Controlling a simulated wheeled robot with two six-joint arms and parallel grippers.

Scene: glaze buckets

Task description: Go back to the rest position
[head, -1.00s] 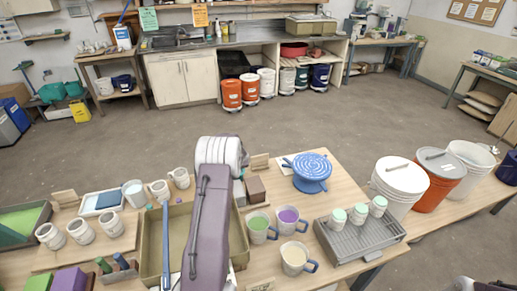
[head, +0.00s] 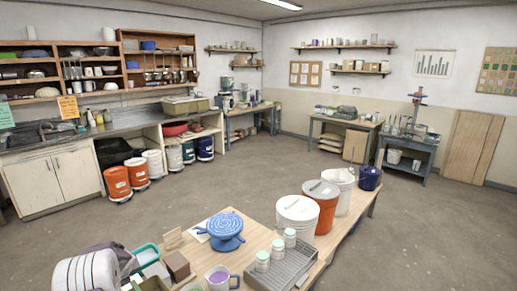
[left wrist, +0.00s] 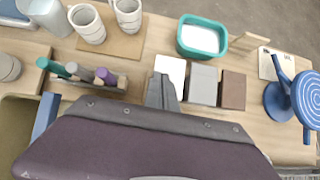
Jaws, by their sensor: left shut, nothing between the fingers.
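My left arm shows at the bottom left of the head view as a pale, ribbed wrist part (head: 85,270) with dark panels beside it; its fingertips are out of that view. In the left wrist view my left gripper (left wrist: 161,92) is shut and empty, above the wooden table (left wrist: 130,75). Just beyond it are small white, grey and brown blocks (left wrist: 203,84). My right gripper is in neither view.
A grey rack with jars (head: 275,268) and several buckets (head: 297,215) stand further right. Floor beyond is clear.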

